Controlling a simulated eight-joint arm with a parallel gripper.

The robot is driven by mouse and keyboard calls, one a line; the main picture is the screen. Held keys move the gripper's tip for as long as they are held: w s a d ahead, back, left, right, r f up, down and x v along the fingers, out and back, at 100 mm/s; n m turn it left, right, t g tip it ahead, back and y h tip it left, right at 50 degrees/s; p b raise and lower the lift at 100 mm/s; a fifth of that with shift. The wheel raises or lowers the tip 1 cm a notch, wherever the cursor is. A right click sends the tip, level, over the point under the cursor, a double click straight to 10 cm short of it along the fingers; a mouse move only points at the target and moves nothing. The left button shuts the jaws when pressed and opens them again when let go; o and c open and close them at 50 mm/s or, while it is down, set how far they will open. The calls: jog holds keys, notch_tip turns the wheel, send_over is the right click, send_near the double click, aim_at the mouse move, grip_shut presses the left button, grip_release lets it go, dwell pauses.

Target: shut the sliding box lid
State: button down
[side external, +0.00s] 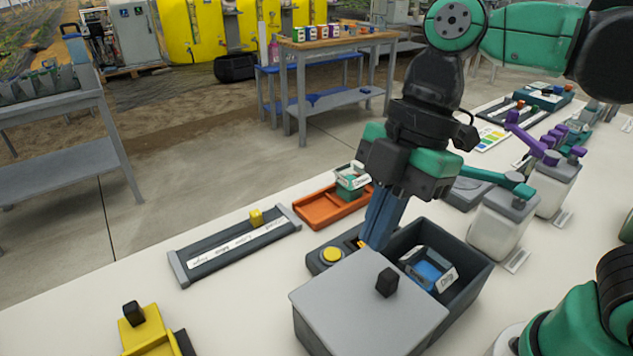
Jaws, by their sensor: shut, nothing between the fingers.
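The dark grey box (466,272) stands on the white table near the front. Its light grey sliding lid (340,308) lies off to the left, so the right part of the box is open. A black knob (387,282) stands on the lid near its right side. Inside the open part is a blue item with a white label (432,270). My gripper (373,243) points down with its blue fingers shut and empty, behind the lid and beside the box's back left. The fingertips are partly hidden, and I cannot tell whether they touch anything.
A yellow button (332,255) on a dark base is close left of my gripper. A slider rail (235,245), an orange tray (325,208) and a yellow fixture (148,330) lie left. White jugs (500,222) with coloured handles stand right.

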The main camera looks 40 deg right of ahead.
aim_at(364, 303)
jog(key=x, duration=0.9)
jog(key=shift+d, duration=2)
jog(key=d, duration=1.3)
jog(key=shift+d, duration=0.2)
